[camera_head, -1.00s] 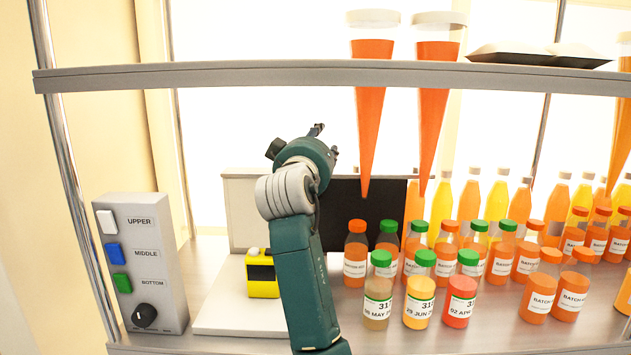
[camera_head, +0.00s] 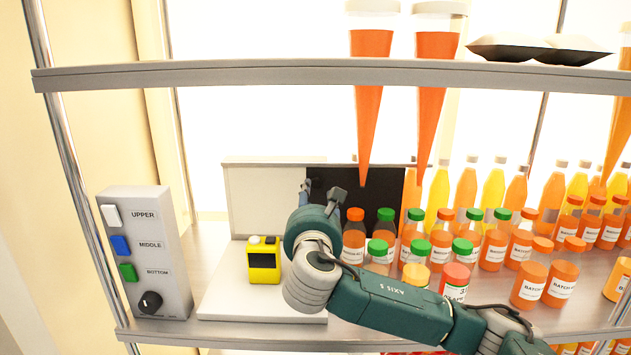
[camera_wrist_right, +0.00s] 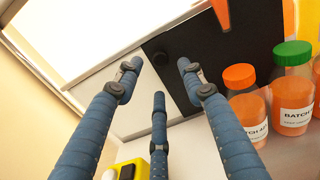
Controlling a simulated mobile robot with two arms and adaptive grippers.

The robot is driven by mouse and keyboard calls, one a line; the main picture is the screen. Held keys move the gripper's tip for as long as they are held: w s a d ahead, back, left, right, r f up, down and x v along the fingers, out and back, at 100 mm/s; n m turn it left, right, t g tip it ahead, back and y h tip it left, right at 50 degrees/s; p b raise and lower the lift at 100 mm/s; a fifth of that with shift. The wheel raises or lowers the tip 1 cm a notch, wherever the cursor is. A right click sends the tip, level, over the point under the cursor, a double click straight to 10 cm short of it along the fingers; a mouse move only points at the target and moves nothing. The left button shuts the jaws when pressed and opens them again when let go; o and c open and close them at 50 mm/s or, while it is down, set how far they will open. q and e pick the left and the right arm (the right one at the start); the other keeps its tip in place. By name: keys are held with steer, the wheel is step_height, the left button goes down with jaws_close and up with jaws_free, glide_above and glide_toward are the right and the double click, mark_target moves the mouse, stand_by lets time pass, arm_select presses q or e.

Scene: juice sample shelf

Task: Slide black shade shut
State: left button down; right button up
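The black shade (camera_head: 386,188) is a flat dark panel at the back of the lower shelf, covering the right part of a white panel (camera_head: 262,198). The white left part is uncovered. My right gripper (camera_head: 321,194) is in front of the shade's left edge. I cannot tell whether any finger touches the shade. My left gripper is not in view.
Several juice bottles (camera_head: 352,240) stand right of the gripper, close to the shade. Orange cones (camera_head: 366,120) hang from the upper shelf (camera_head: 240,76) in front of it. A yellow device (camera_head: 264,262) sits on a white base (camera_head: 225,300). A switch box (camera_head: 147,250) stands left.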

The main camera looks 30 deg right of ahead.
mark_target(316, 183)
steer(key=p+x, duration=0.2)
steer(key=x, duration=0.4)
steer(key=shift+w+d+r, duration=0.1)
steer(key=shift+d+r, duration=0.05)
steer(key=shift+w+d, duration=0.25)
steer(key=shift+w, duration=0.35)
jaws_close()
